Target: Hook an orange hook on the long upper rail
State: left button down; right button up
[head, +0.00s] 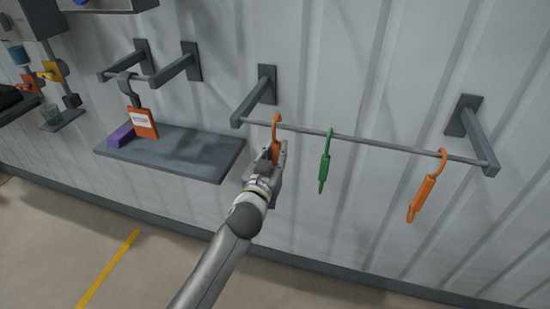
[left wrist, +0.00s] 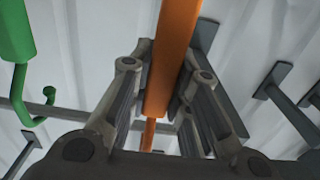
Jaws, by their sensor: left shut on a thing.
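The long upper rail (head: 375,144) runs between two wall brackets in the head view. My left gripper (head: 271,160) is shut on an orange hook (head: 276,124) near the rail's left end. The hook's curved top is at the rail; I cannot tell whether it rests on it. In the left wrist view the orange hook's body (left wrist: 172,65) stands between the two fingers (left wrist: 165,85). A green hook (head: 325,162) and another orange hook (head: 426,190) hang from the rail further right. The green hook also shows in the left wrist view (left wrist: 16,32). My right gripper is not in view.
A grey shelf (head: 190,155) left of my gripper holds a purple block (head: 121,136). The rail is free between the green hook and the right orange hook.

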pick_arm(q)
jog(key=shift+w+d+r, duration=0.1)
jog(key=shift+w+r, duration=0.15)
jog(key=shift+r, duration=0.1)
jog(key=shift+w+r+p, duration=0.25)
jog(key=shift+r+p, duration=0.15)
jog(key=shift+p, duration=0.45)
jog(key=shift+v, duration=1.25)
jog(key=shift+s+p, duration=0.45)
jog(key=shift+s, duration=0.25)
jog(key=shift+s+a, duration=0.25)
jog(key=shift+s, duration=0.05)
jog(key=shift+s+a, duration=0.2)
jog(key=shift+s, duration=0.45)
jog(key=p, duration=0.2)
send_near(275, 151)
jog(key=shift+v, duration=1.25)
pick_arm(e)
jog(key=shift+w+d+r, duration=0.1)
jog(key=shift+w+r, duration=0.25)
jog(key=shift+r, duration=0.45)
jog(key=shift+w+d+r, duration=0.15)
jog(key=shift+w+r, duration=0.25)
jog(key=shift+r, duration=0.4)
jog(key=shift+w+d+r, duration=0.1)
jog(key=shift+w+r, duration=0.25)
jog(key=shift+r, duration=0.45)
